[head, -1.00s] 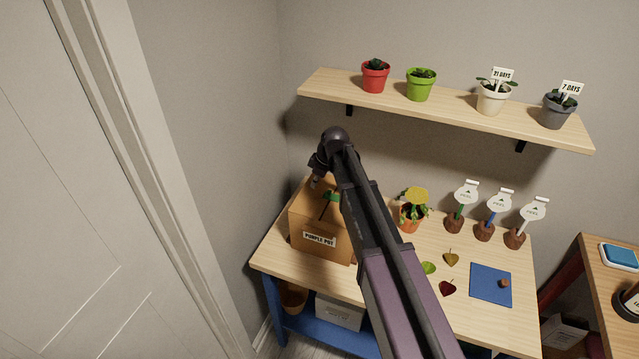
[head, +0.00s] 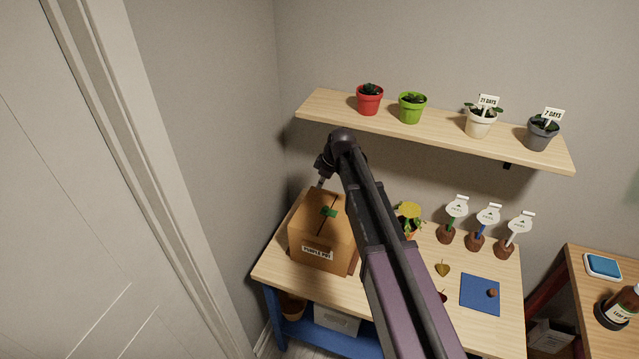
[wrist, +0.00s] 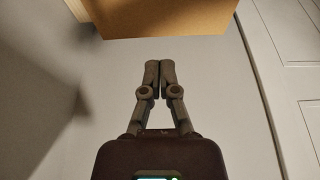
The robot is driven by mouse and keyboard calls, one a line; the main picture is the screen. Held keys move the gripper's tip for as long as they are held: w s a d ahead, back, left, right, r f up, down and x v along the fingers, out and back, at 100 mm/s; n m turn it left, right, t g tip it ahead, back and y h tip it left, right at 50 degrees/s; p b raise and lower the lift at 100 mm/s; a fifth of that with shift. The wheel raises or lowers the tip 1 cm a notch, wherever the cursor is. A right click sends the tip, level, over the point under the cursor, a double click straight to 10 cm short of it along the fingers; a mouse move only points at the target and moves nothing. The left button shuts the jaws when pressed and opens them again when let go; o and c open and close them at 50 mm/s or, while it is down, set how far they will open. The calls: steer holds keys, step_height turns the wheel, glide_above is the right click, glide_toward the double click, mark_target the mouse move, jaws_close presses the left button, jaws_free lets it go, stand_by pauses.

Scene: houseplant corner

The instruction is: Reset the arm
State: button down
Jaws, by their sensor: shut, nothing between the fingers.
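My gripper (wrist: 159,72) is shut and empty in the wrist view, with its fingertips together. In the head view my arm reaches up over the table, and my gripper (head: 321,182) points down just behind a cardboard box labelled "PURPLE POT" (head: 312,232). The box stands on the table's left part with a green piece on its top. In the wrist view the box (wrist: 165,15) fills the top edge, apart from the fingertips. My arm hides part of the table and of the yellow-topped plant.
A wooden shelf (head: 440,134) with several potted plants runs above the table (head: 430,322). A potted plant with a yellow top (head: 408,212), several labelled stakes, leaves and a blue mat (head: 479,295) are on the table. A side table (head: 590,290) stands right, a door (head: 60,230) left.

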steer(key=shift+d+r, duration=0.1)
steer(key=shift+r, duration=0.15)
stand_by(0.5)
steer(key=s+d+f+m+h+b, duration=0.1)
steer(key=s+d+f+m+b, duration=0.1)
steer(key=s+d+m, duration=0.5)
steer(key=s+d+f+m+g+h+b, duration=0.1)
steer(key=s+d+m, duration=0.6)
steer(key=s+d, duration=0.9)
step_height(320, 180, down, 3)
steer(key=shift+f+m+h+b, duration=0.1)
steer(key=shift+m+h+b, duration=0.2)
steer(key=shift+h+b, duration=0.6)
